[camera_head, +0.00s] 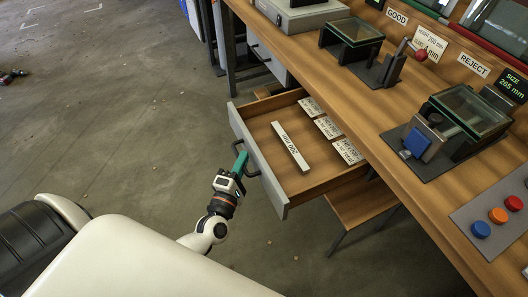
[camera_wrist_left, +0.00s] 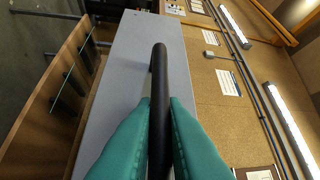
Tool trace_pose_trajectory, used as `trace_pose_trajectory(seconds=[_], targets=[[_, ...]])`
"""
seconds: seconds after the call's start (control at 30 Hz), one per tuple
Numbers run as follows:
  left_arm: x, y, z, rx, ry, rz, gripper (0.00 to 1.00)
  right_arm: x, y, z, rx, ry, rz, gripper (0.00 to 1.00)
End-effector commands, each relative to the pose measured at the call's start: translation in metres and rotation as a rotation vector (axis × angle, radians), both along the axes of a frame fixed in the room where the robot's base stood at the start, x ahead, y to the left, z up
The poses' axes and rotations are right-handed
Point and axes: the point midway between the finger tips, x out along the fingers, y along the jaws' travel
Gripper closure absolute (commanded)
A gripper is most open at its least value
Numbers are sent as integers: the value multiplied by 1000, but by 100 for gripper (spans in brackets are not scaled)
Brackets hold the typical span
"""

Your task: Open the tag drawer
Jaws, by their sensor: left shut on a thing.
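The tag drawer (camera_head: 318,181) is pulled out from under the wooden bench. It has a grey front panel, also seen in the left wrist view (camera_wrist_left: 120,75), and a dark bar handle (camera_wrist_left: 159,75). Inside the drawer lie a white bar marked 2000 mm (camera_head: 291,147) and several printed white tags (camera_head: 328,127). My left gripper (camera_head: 242,162), with teal fingers, is at the handle on the drawer's outer side. In the left wrist view its two fingers (camera_wrist_left: 158,135) are closed around the handle bar. My right gripper is in neither view.
The bench top (camera_head: 400,95) carries two glass-topped fixtures (camera_head: 353,32) (camera_head: 468,110) and a panel with coloured buttons (camera_head: 497,215). A second, grey drawer (camera_head: 266,57) sits further along the bench. A wooden lower shelf (camera_head: 355,205) is below. The concrete floor (camera_head: 120,110) at left is mostly clear.

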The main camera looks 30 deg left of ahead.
Motion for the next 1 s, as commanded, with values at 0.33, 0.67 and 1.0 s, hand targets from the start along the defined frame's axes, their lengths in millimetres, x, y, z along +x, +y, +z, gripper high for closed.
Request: trace_pose_trajectory(seconds=[0.33,0.67,1.0], targets=[[-50,38,-2,1,5,0,100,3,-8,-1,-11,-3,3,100],[-63,48,-2,-2,4,0,100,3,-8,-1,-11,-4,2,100],[-63,48,-2,-2,4,1,84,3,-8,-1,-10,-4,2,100]])
